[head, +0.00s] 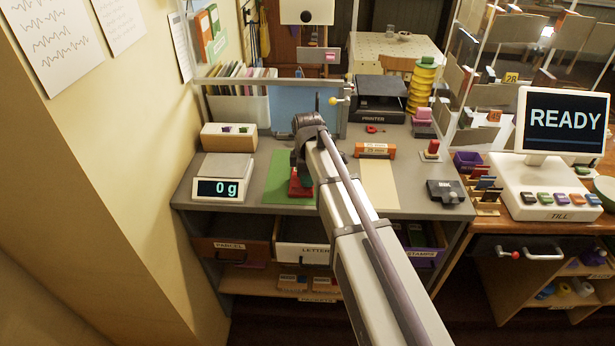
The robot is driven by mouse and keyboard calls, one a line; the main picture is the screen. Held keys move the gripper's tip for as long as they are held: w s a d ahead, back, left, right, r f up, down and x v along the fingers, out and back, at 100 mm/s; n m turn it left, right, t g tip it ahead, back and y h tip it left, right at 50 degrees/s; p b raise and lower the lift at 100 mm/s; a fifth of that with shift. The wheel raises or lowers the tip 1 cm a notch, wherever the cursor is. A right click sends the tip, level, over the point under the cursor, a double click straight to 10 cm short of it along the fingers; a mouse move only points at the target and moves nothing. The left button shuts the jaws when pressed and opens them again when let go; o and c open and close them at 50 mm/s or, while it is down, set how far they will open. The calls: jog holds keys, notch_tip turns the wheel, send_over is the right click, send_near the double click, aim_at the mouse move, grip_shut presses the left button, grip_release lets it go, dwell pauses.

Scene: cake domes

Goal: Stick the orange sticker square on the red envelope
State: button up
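My arm reaches from the lower right up to the counter, and my gripper (302,168) points down over a green mat (283,190). Its fingers are small and partly behind my own arm, so whether they are open or shut is unclear. A red object (300,187) lies on the mat right below my gripper. It may be the red envelope, but its shape is partly covered. I cannot tell whether my gripper touches it. An orange block with a pale label (375,150) stands right of my arm. I cannot make out a separate orange sticker.
A scale reading 0 g (220,188) and a cream box (229,136) stand left of the mat. A tan sheet (381,187) lies to the right. A black printer (379,100), a stamp-like red piece (432,149) and a dark box (446,193) are further right.

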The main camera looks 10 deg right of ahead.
jog(key=shift+o, duration=0.2)
notch_tip(320, 180, up, 11)
jog(key=p, duration=1)
jog(key=shift+f+p, duration=0.15)
jog(key=shift+p, duration=0.25)
jog(key=s+f+m+b, duration=0.3)
jog(key=s+m, duration=0.4)
jog(key=s, duration=0.3)
jog(key=s+f+m+b, duration=0.4)
jog(key=s+m, duration=0.3)
jog(key=s, duration=0.4)
jog(key=shift+d+m, duration=0.3)
jog(key=shift+m, duration=0.1)
